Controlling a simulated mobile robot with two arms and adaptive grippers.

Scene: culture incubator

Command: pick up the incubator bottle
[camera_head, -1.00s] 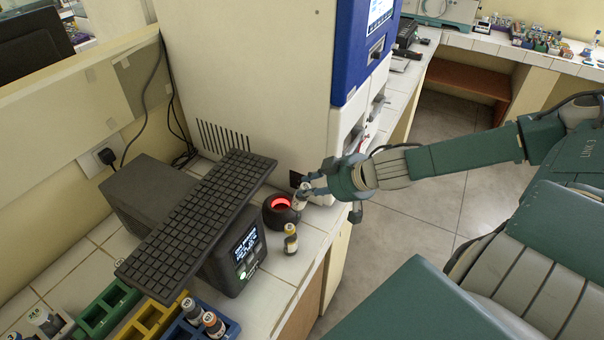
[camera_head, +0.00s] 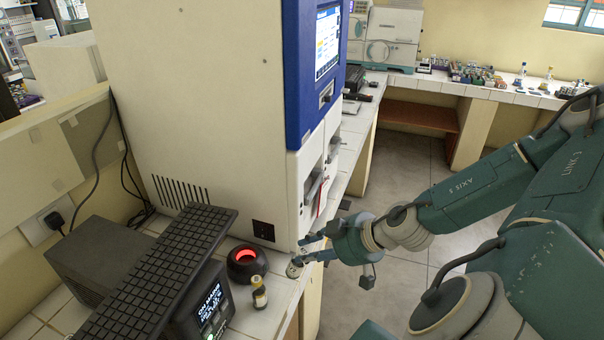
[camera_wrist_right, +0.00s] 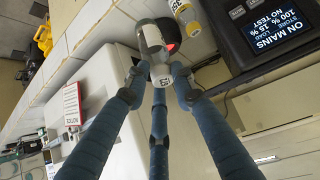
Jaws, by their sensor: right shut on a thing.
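My right gripper (camera_head: 306,254) is shut on a small bottle (camera_head: 293,271) with a white label, at the counter's front edge. In the right wrist view the fingers (camera_wrist_right: 160,75) close around the bottle (camera_wrist_right: 152,42), which has a pale label and a grey body. The fingers cover part of it. How far it is above the counter is hard to tell. My left gripper is not in view.
A second bottle (camera_head: 258,293) with a yellow cap stands on the counter near the incubator. A keyboard (camera_head: 158,279) lies across black boxes, one with a lit screen (camera_head: 209,304). A tall white and blue machine (camera_head: 210,100) rises behind. Open floor (camera_head: 400,262) lies to the right.

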